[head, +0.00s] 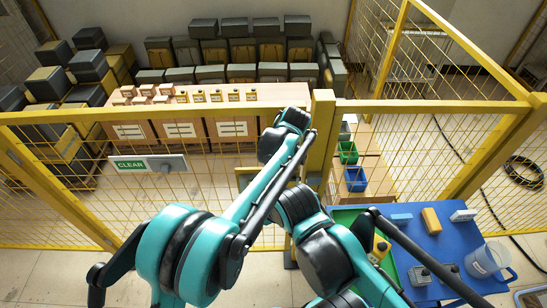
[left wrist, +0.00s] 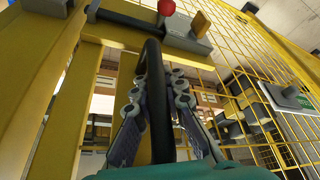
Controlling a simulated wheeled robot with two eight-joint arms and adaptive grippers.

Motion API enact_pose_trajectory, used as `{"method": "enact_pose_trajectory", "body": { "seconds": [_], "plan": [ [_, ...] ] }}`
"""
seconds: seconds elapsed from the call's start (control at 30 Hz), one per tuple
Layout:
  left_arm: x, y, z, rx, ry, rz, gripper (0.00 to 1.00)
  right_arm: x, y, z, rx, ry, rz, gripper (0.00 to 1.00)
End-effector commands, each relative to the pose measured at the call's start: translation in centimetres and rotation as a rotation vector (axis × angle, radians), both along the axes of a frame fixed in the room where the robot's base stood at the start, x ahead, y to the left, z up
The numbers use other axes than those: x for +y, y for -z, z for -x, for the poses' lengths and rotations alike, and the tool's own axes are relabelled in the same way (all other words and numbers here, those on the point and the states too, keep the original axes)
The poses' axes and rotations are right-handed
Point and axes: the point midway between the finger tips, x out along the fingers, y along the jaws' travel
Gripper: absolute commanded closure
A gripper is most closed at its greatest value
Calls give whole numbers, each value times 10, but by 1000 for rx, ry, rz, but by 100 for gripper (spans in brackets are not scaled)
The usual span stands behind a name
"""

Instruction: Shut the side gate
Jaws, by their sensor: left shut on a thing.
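In the left wrist view my left gripper (left wrist: 159,92) is shut around a black bar handle (left wrist: 155,62), with one grey finger on each side of it. The handle stands on a yellow gate frame (left wrist: 90,95) with yellow mesh (left wrist: 245,60) to the right. A grey latch box with a red knob (left wrist: 166,8) is at the top. In the head view my teal and black arms reach towards a yellow post (head: 320,140); they hide the handle and the left gripper. I cannot tell how far the gate stands from its post. My right gripper does not show.
A CLEAR sign (head: 147,164) hangs on the mesh fence. Behind it are cartons (head: 180,130) and stacked dark bins (head: 240,50). At the right, a blue table (head: 425,235) holds a clear jug (head: 488,258) and small parts. A coiled cable (head: 522,172) lies on the floor.

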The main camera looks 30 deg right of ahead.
Motion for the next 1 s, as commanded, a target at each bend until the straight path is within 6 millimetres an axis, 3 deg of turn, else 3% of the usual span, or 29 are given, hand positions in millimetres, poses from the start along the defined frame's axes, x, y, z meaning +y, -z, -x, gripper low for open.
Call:
{"method": "enact_pose_trajectory", "body": {
  "seconds": [0.33,0.4,0.43,0.47,0.77,1.0],
  "plan": [
    [3,1,-2,0,-5,-3,100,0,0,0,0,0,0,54],
    [3,1,-2,-1,-4,-4,75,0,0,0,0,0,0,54],
    [3,1,-2,-1,-4,-4,67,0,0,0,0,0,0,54],
    [3,1,-2,-1,-4,-4,66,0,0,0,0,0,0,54],
    [1,-1,0,-1,-2,-2,66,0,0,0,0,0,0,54],
    [0,-33,13,-1,1,-1,66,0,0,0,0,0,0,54]
  ]
}}
